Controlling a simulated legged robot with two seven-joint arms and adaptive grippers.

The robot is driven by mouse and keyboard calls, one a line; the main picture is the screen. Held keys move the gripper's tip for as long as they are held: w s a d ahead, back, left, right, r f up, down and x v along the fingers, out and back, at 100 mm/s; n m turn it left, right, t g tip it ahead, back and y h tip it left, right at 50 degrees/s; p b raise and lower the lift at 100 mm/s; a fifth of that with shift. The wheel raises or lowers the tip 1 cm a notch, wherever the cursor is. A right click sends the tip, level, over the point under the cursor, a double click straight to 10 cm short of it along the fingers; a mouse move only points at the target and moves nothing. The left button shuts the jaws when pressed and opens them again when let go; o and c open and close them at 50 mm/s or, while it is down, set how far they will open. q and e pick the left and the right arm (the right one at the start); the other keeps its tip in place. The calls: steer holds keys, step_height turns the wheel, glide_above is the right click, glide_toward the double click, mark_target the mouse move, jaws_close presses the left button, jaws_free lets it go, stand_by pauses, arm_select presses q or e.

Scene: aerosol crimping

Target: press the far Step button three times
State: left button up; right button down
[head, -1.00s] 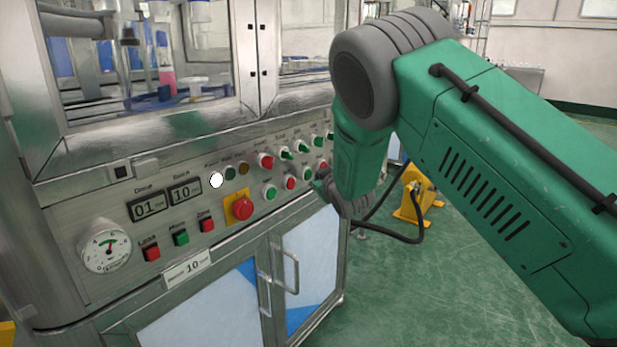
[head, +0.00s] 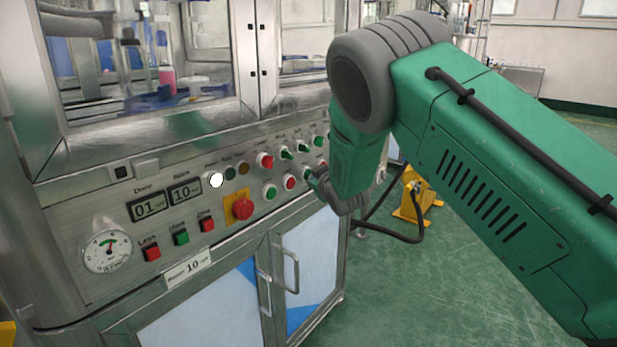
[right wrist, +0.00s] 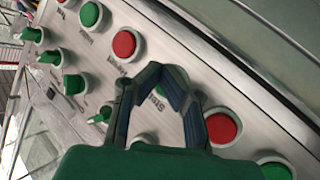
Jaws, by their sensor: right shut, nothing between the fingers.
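My right gripper (right wrist: 168,85) is shut and empty, with its fingertips over a green button (right wrist: 184,74) on the sloped panel. The fingers hide most of that button; a label reading Step stands beside it. I cannot tell whether the fingertips touch it. In the head view, the right gripper (head: 313,179) is at the lower button row, near the panel's right end, partly hidden by its own wrist. My left gripper is not in view.
Red buttons (right wrist: 222,127) (right wrist: 126,44) flank the covered one closely. Green selector switches (right wrist: 74,83) run in a row alongside. The control panel (head: 100,205) also carries a red emergency stop (head: 242,208) and a gauge (head: 107,251). Cabinet door handles (head: 290,270) stick out below.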

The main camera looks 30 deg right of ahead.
steer(key=shift+w, duration=0.15)
stand_by(0.4)
steer(key=shift+s+d+p, duration=0.25)
steer(key=shift+s+p, duration=0.15)
steer(key=shift+s, duration=0.35)
steer(key=s, duration=0.1)
steer(key=s+d+p, duration=0.1)
steer(key=s, duration=0.1)
steer(key=s+d+p, duration=0.1)
steer(key=shift+s, duration=0.35)
stand_by(0.8)
